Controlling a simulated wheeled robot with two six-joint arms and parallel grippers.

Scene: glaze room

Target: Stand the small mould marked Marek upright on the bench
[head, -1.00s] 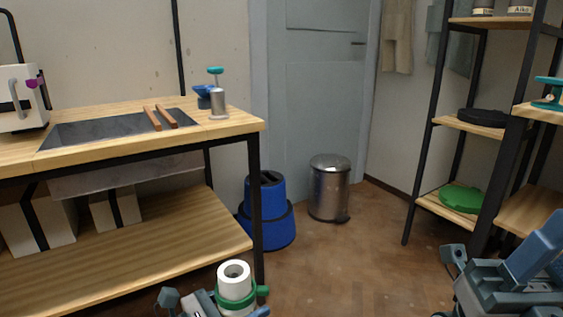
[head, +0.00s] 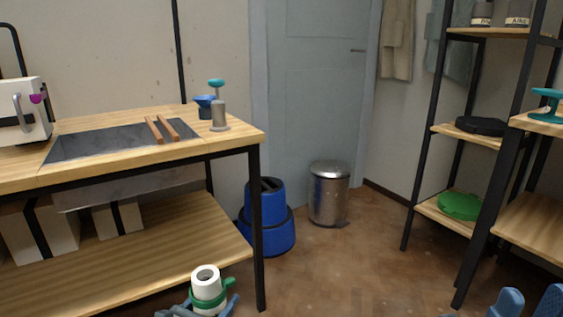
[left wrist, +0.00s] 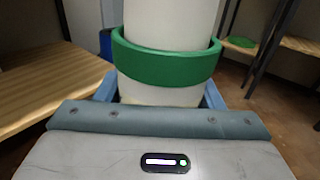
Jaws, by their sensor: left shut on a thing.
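A white, round, hollow-topped mould with a green band (head: 206,277) shows upright at the bottom of the head view. My left gripper (head: 210,307) is shut on it, with a blue finger on each side. The left wrist view shows its pale body and green band (left wrist: 165,62) close up. No name is readable on it. The wooden bench (head: 225,140) stands at the left, above and behind the held mould. My right gripper (head: 527,304) shows only in part at the bottom right, its two blue fingers apart and nothing seen between them.
The bench holds a dark inset plate (head: 105,141), wooden sticks (head: 165,129), a grey stamp-like tool (head: 219,115) and a white machine (head: 25,112). Its right front end is bare. A blue stool (head: 266,225) and metal bin (head: 328,195) stand behind. Shelves (head: 470,135) are at right.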

